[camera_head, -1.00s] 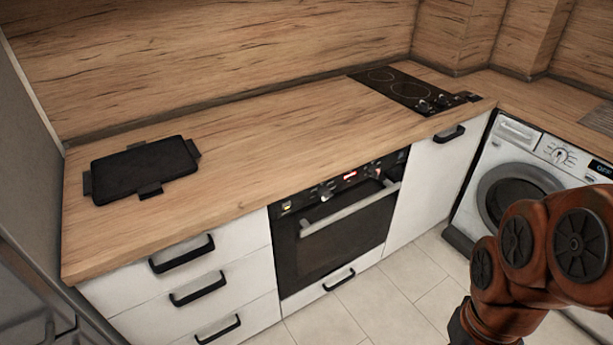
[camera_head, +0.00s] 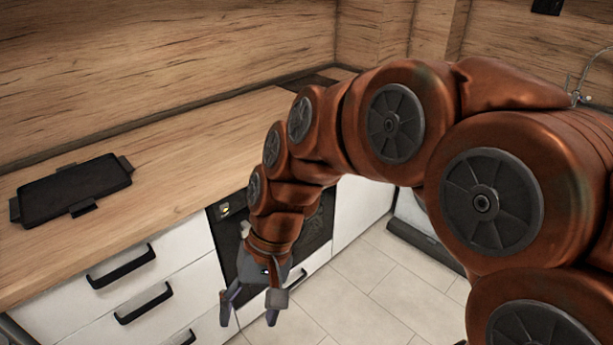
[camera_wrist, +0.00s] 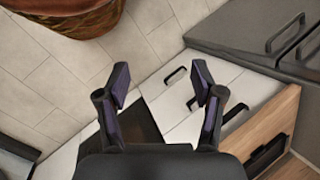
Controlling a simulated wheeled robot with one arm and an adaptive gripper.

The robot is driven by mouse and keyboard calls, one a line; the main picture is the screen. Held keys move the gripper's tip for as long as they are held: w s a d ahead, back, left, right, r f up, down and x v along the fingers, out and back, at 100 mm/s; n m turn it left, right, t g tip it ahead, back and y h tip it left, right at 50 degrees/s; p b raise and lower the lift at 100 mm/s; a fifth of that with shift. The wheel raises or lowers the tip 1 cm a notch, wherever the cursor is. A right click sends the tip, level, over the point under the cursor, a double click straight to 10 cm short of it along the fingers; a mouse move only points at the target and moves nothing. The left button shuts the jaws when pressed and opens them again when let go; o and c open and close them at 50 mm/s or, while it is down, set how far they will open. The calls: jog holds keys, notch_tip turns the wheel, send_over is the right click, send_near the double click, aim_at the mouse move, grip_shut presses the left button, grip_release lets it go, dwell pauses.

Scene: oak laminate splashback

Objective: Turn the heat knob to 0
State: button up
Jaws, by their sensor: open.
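The black oven (camera_head: 228,232) is set in the white cabinet fronts, and my arm covers much of it. A small lit spot (camera_head: 225,209) shows at the left end of its control panel; I cannot make out a heat knob or its setting. The dark hob (camera_head: 312,81) shows only as a sliver behind my arm. My gripper (camera_head: 249,314) is open and empty, hanging in front of the oven and drawers, below counter level. In the wrist view, my gripper (camera_wrist: 160,78) has its fingers apart, with part of the dark oven front (camera_wrist: 142,125) behind them.
A black tray (camera_head: 75,188) with side handles lies on the wooden counter (camera_head: 165,140). White drawers with black bar handles (camera_head: 122,266) are left of the oven. The tiled floor (camera_head: 365,290) in front is clear. Grey cabinet doors (camera_wrist: 245,32) show in the wrist view.

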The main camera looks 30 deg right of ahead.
jog(key=w+m+t+y+b, duration=0.55)
jog(key=w+m+y, duration=0.2)
jog(key=w, duration=1.65)
jog(key=w+d+f+m+t+b, duration=0.4)
jog(key=w+d+m, duration=0.4)
jog(key=w+d, duration=0.4)
jog(key=w+d+f+m+t+h+b, duration=0.1)
jog(key=w+d+f+m+t+h, duration=0.2)
jog(key=d, duration=0.8)
jog(key=w+d+f+m+t+h+b, duration=0.25)
jog(key=d+f+m, duration=0.3)
jog(key=d, duration=0.55)
jog(key=w+d+f+m+t+h, duration=0.1)
jog(key=d+f+m+t+h, duration=0.25)
jog(key=d, duration=0.75)
jog(key=shift+t+y, duration=0.25)
jog(key=shift+y, duration=0.6)
jog(key=shift+f+x, duration=0.2)
jog(key=shift+x, duration=1.15)
jog(key=shift+f+x, duration=0.2)
jog(key=shift+x, duration=1.1)
jog(key=shift+f+x, duration=0.25)
jog(key=shift+x, duration=1.1)
jog(key=shift+a, duration=0.2)
jog(key=shift+c, duration=0.2)
